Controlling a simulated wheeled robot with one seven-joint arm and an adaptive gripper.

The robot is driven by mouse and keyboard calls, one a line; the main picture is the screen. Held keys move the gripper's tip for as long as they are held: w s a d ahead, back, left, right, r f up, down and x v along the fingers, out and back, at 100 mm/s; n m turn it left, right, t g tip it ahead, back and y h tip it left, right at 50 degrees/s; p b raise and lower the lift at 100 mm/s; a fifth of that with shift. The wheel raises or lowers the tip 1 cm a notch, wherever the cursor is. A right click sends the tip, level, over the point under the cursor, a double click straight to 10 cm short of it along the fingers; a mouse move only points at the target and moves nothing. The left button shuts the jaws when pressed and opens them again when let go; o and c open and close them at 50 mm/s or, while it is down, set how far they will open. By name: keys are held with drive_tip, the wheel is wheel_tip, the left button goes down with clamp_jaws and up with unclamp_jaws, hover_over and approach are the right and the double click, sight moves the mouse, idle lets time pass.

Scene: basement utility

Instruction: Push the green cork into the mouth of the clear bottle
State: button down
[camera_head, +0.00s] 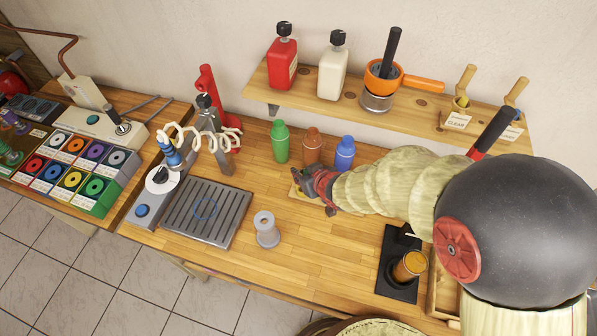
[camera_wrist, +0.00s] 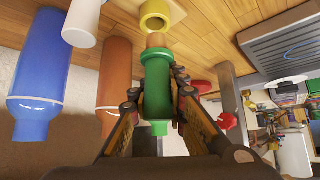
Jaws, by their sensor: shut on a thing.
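My gripper (camera_head: 325,186) is low over the bench, in front of the coloured bottles. In the wrist view my gripper (camera_wrist: 156,85) is shut on the green cork (camera_wrist: 155,68), a green piece with a tan end. The cork is hidden behind my gripper in the head view. I cannot tell for certain which thing is the clear bottle. A glass vessel with amber contents (camera_head: 411,265) stands in a black holder (camera_head: 396,290) at the right.
Green (camera_head: 280,143), brown (camera_head: 312,142) and blue (camera_head: 345,153) bottles stand close behind my gripper. A yellow ring-shaped piece (camera_wrist: 157,12) and a pale cylinder (camera_wrist: 82,22) are near the cork. A slatted tray (camera_head: 207,212) lies left. The front middle bench is clear.

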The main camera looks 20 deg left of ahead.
sight(305, 173)
drive_tip(key=p+v, duration=0.1)
drive_tip(key=v, duration=0.3)
drive_tip(key=shift+s+a+r, duration=0.1)
drive_tip(key=shift+r, duration=0.2)
drive_tip(key=s+d+r+p, duration=0.1)
drive_tip(key=s+d+r, duration=0.2)
drive_tip(key=s+d, duration=0.2)
drive_tip(key=shift+s+d, duration=0.4)
drive_tip(key=shift+s, duration=0.2)
drive_tip(key=shift+d+r, duration=0.1)
drive_tip(key=shift+r, duration=0.1)
drive_tip(key=s+d+r+p, duration=0.1)
drive_tip(key=d+r+p, duration=0.2)
drive_tip(key=d+p, duration=0.4)
drive_tip(key=s+d+r+p, duration=0.1)
drive_tip(key=d+r+p, duration=0.3)
drive_tip(key=d+p, duration=0.4)
drive_tip(key=s+d+r+p, duration=0.2)
drive_tip(key=d+p, duration=0.5)
drive_tip(key=d, duration=0.4)
drive_tip(key=shift+d+r, duration=0.2)
drive_tip(key=shift+r, duration=0.65)
drive_tip(key=shift+f, duration=0.15)
